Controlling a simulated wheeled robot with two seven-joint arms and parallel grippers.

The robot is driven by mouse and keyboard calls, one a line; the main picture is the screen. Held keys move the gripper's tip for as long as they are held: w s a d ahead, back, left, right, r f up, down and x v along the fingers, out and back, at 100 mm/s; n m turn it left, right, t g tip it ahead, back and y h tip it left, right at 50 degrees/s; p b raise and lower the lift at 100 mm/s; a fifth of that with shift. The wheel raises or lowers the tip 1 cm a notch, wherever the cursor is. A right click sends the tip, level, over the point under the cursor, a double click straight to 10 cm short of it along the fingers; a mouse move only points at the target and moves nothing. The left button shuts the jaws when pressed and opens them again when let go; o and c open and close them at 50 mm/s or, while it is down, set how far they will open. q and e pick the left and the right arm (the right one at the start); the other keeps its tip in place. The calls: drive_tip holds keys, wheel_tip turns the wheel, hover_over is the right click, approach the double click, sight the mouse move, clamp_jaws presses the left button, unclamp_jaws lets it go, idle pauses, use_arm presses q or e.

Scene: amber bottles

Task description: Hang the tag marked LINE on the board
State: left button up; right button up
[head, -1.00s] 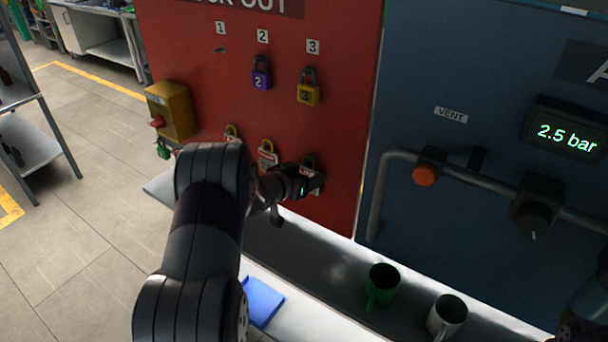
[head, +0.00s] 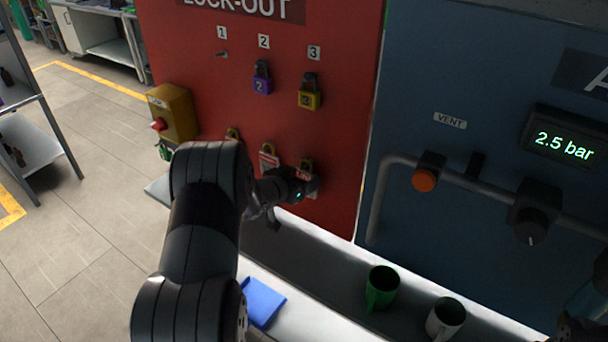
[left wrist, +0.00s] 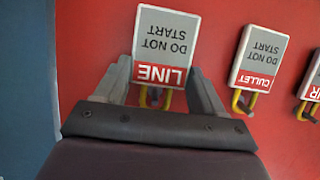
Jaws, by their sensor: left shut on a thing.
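The LINE tag (left wrist: 165,47) is a grey and white card with a red band, upside down in the left wrist view, with a yellow loop at its red end. My left gripper (left wrist: 165,85) has one finger at each side of the tag and is shut on it. In the head view my left gripper (head: 305,186) is at the lower right of the red lock-out board (head: 225,85) and covers most of the tag. I cannot tell whether the loop is on a hook. My right gripper is not clearly in view.
The CULLET tag (left wrist: 258,57) and a third tag (left wrist: 313,80) hang beside it. Above are a bare peg (head: 221,54) under 1, a purple padlock (head: 262,80) and a yellow padlock (head: 310,95). A green mug (head: 381,290) and a white mug (head: 446,317) stand below.

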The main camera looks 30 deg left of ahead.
use_arm(q)
drive_tip(key=shift+s+a+p, duration=0.2)
drive_tip(key=shift+s+p, duration=0.4)
drive_tip(key=shift+s, duration=2.25)
